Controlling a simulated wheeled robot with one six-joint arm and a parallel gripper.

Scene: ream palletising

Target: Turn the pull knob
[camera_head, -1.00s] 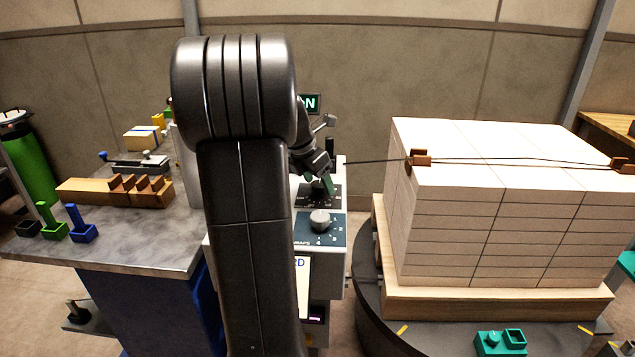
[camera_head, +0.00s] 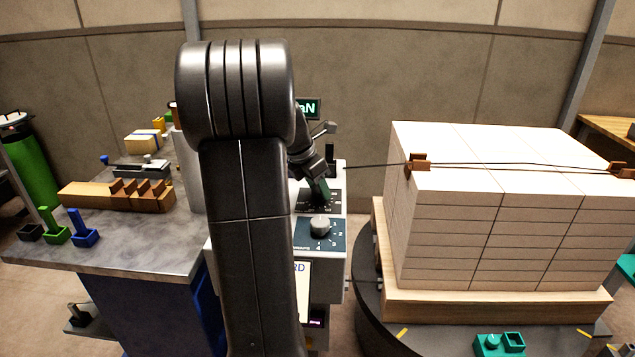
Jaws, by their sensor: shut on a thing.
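My gripper (camera_head: 320,190) is at the upper dark dial panel (camera_head: 331,208) of the grey-white machine, just behind the round silver knob. Its fingers point down at this panel and are shut on the pull knob, which they hide almost wholly. The silver knob (camera_head: 320,225) on the lower panel stands free, with numbers around it. My arm covers the left part of the machine.
A small lit display (camera_head: 309,108) stands behind the machine, partly hidden. A strap (camera_head: 375,163) runs right to a brown corner piece (camera_head: 418,162) on the white ream stack (camera_head: 500,210). A cluttered grey bench (camera_head: 130,245) is at left.

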